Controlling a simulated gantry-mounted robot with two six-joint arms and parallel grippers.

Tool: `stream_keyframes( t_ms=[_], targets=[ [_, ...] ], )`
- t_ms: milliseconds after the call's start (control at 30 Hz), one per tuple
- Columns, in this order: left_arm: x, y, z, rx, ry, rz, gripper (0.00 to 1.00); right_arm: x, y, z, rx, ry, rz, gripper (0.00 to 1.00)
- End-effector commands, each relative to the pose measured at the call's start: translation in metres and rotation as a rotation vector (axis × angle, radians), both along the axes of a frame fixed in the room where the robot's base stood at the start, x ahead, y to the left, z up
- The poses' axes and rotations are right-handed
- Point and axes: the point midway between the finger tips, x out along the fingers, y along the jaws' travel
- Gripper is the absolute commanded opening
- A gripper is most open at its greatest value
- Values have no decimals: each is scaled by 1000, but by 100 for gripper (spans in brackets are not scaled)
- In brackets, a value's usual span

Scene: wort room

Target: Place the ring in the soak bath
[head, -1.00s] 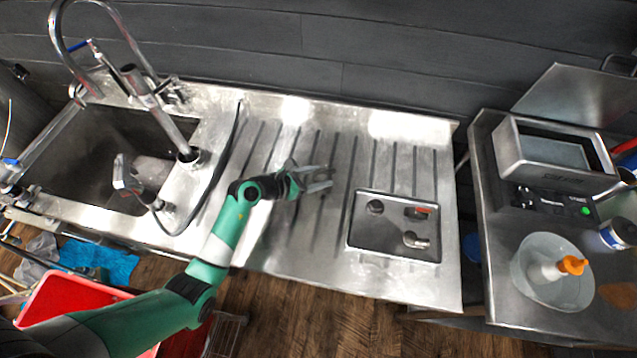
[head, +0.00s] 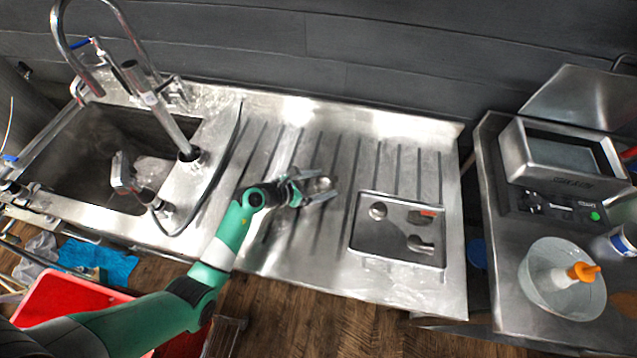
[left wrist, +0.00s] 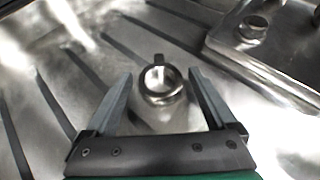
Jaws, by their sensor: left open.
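The ring (left wrist: 162,84) is a short, shiny metal collar with a small tab on its far side. In the left wrist view it sits on the grooved steel drainboard, between the spread fingers of my left gripper (left wrist: 160,105), with a gap on each side. In the head view my left gripper (head: 328,186) is low over the drainboard, open around the ring (head: 321,184). A shallow rectangular steel tray (head: 380,238) to its right holds several small metal parts. I cannot tell for certain which vessel is the soak bath. My right gripper is not in view.
A sink (head: 80,150) with a tall faucet and hose is at left. On the right bench (head: 500,235) are a boxy instrument (head: 560,155) and a pale round bowl (head: 540,295) with an orange-capped bottle. A red bin (head: 65,300) stands on the floor. The drainboard's back right is clear.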

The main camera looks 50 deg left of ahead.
Motion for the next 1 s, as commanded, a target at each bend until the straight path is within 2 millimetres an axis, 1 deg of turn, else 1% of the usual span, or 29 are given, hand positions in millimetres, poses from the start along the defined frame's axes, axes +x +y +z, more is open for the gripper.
stream_keyframes(
  t_ms=[67,167,267,400,500,600,767,1000],
  targets=[
    [0,0,5,1,-1,0,90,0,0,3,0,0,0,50],
    [-12,3,12,0,0,1,90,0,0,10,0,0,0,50],
    [-31,7,24,-1,0,4,90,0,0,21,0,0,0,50],
    [-62,13,41,0,0,4,90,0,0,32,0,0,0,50],
    [-81,17,51,-1,-1,5,90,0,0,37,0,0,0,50],
    [-95,20,57,0,0,2,90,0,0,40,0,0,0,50],
    [-104,21,61,0,0,0,90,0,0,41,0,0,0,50],
    [-104,21,60,0,0,-1,90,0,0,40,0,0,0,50]
  ],
)
